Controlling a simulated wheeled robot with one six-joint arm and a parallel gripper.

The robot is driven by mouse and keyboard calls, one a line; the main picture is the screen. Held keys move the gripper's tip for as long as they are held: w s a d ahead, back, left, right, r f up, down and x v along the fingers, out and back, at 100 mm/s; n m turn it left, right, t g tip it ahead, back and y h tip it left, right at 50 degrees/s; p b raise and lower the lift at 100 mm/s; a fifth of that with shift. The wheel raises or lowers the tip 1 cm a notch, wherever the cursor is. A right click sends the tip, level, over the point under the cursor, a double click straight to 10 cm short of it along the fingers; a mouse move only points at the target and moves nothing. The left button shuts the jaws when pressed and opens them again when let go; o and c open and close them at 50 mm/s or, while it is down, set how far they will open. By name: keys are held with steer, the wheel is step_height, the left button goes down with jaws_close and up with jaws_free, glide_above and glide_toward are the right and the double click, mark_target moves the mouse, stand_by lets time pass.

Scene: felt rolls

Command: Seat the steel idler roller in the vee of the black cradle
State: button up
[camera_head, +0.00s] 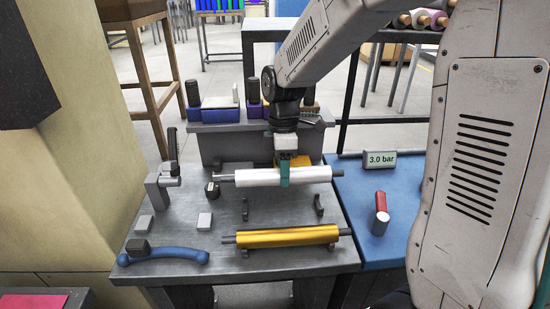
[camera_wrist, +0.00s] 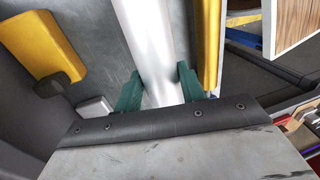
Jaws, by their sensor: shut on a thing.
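My gripper (camera_head: 284,178), with green fingers, is shut around the middle of the pale, shiny steel idler roller (camera_head: 315,174). The roller lies level, left to right, its thin shaft ends sticking out. In the wrist view the roller (camera_wrist: 148,40) runs between the green fingers (camera_wrist: 158,88). The black cradle shows as two small dark brackets, left (camera_head: 245,210) and right (camera_head: 319,206), on the grey bench. Both look empty. In the head view the roller appears behind and above them, apart from them. The cradle cannot be made out in the wrist view.
A gold roller (camera_head: 288,238) lies in front of the cradle. A grey bracket (camera_head: 160,185) stands at back left.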

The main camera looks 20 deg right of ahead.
steer(key=shift+w, duration=0.15)
steer(key=shift+w+d+x, duration=0.1)
steer(key=shift+w+x, duration=0.15)
steer(key=shift+x, duration=1)
steer(key=shift+w+d+x, duration=0.1)
steer(key=shift+w+x, duration=0.15)
steer(key=shift+x, duration=1)
steer(key=shift+w+d+x, duration=0.1)
steer(key=shift+w+x, duration=0.1)
steer(key=shift+x, duration=1.05)
steer(key=shift+x, duration=0.75)
steer(key=shift+w, duration=0.1)
steer(key=o, duration=1.3)
steer(key=shift+f, duration=0.1)
steer(key=shift+c, duration=0.2)
